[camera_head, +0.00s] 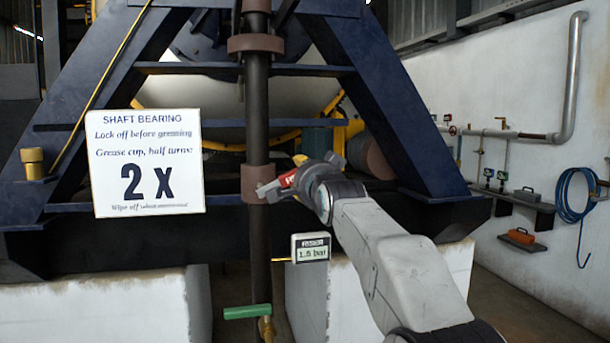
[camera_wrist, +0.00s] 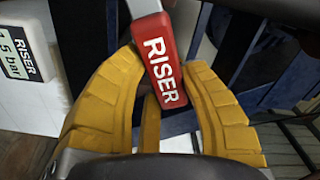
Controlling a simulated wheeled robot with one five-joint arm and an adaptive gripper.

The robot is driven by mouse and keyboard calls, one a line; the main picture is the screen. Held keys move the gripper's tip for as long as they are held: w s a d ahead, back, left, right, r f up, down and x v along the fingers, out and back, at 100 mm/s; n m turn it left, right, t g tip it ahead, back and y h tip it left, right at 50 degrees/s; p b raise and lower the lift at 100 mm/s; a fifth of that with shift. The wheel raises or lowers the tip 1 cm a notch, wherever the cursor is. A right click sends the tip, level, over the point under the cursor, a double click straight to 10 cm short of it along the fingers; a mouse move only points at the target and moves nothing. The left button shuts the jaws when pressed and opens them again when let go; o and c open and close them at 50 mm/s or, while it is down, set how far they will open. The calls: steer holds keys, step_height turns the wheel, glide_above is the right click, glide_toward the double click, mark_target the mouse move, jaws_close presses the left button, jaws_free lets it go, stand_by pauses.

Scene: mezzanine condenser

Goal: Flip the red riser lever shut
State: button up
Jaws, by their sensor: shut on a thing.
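The red riser lever (camera_head: 287,180) sticks out to the right of the dark vertical pipe (camera_head: 257,110), tilted slightly up, at the brown collar. In the wrist view its red grip (camera_wrist: 163,85), marked RISER, sits between yellow fingers on a grey metal bar (camera_wrist: 145,8). My gripper (camera_head: 302,172) is shut on this red grip, with one finger on each side; it also shows in the wrist view (camera_wrist: 165,68). The valve body behind the lever is partly hidden.
A gauge reading 1.5 bar (camera_head: 311,248) hangs below; its RISER label shows in the wrist view (camera_wrist: 27,55). A green lever (camera_head: 247,312) sits lower on the pipe. A shaft bearing sign (camera_head: 146,164) stands left. Blue frame legs (camera_head: 385,105) flank the pipe.

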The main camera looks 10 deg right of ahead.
steer(key=shift+d+f+m+b, duration=0.15)
steer(key=shift+f+m+b, duration=0.7)
steer(key=shift+f+m, duration=0.35)
steer(key=shift+d+f+m+b, duration=0.15)
steer(key=shift+f+m+b, duration=0.75)
steer(key=shift+m, duration=0.4)
steer(key=shift+f, duration=0.15)
steer(key=o, duration=1.3)
steer(key=s, duration=1.2)
steer(key=shift+a, duration=0.1)
